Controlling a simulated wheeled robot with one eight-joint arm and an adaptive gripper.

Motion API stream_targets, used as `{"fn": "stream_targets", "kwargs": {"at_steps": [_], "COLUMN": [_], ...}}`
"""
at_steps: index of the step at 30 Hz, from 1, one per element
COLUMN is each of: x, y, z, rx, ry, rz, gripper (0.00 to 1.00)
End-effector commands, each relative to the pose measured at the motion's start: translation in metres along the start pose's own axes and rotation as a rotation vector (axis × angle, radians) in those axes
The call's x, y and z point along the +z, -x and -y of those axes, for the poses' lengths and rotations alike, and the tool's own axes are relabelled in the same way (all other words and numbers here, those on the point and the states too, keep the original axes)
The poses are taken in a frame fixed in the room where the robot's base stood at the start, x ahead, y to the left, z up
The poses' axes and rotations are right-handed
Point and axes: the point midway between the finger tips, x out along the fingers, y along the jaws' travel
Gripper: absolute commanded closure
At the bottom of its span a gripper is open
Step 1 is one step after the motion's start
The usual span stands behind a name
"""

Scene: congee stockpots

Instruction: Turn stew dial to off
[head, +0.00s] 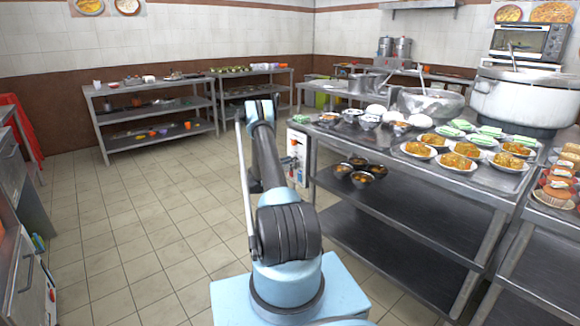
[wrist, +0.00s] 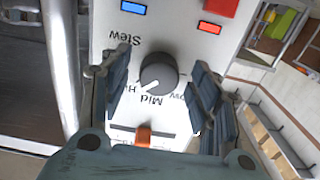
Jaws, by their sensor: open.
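The stew dial (wrist: 158,71) is a dark grey round knob on a white control panel (wrist: 110,122), near the middle of the wrist view. The word "Stew" and the labels "Mid" and "Hi" appear upside down around it. A pale mark on the knob points to the lower left, near "Mid" and "Hi". My gripper (wrist: 160,64) is open, with one finger on each side of the dial. I cannot tell whether either finger touches it. The right finger partly covers another label. The white panel also shows in the head view (head: 299,152), partly behind my arm.
The panel also has a blue light (wrist: 133,7), a red light (wrist: 209,27) and an orange switch (wrist: 144,135). A steel table (head: 405,165) with bowls and plates stands right of the panel. Tiled floor (head: 150,210) is clear to the left.

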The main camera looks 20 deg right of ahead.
Motion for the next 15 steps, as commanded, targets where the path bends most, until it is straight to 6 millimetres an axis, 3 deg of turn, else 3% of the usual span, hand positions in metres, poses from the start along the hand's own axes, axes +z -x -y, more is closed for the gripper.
{"fn": "stream_targets", "kwargs": {"at_steps": [4, 9, 10, 15], "x": [-0.0001, -0.0001, -0.0001, -0.0001], "y": [0.0001, 0.0002, 0.0002, 0.0019], "z": [0.0, 0.0, 0.0, 0.0007], "rx": [0.0, 0.0, 0.0, 0.0], "ry": [0.0, 0.0, 0.0, 0.001], "rz": [0.0, 0.0, 0.0, 0.0], "gripper": [0.46, 0.84, 0.88, 0.88]}}
